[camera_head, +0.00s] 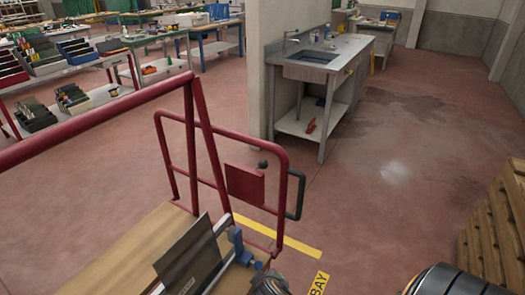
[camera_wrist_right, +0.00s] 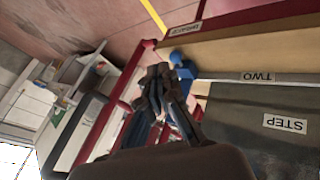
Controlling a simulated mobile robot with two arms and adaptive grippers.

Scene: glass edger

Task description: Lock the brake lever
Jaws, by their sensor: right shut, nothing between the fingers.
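The red tubular cart frame (camera_head: 160,118) carries a red plate (camera_head: 245,186). A short dark lever with a round black knob (camera_head: 263,165) stands at the plate's upper right; it may be the brake lever. A black looped handle (camera_head: 296,195) is on the frame's right side. My right gripper (camera_head: 268,284) is low in the head view, partly cut off, beside a blue fitting (camera_head: 236,240) on the cart. In the right wrist view the gripper (camera_wrist_right: 160,78) is shut and empty, with the blue fitting (camera_wrist_right: 178,58) close by. Contact cannot be told. My left gripper is not in view.
A wooden cart deck (camera_head: 120,255) holds a dark panel (camera_head: 187,262). A sink bench (camera_head: 318,68) stands behind, by a wall. Wooden pallets (camera_head: 497,232) are stacked at the right. Workbenches fill the back left.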

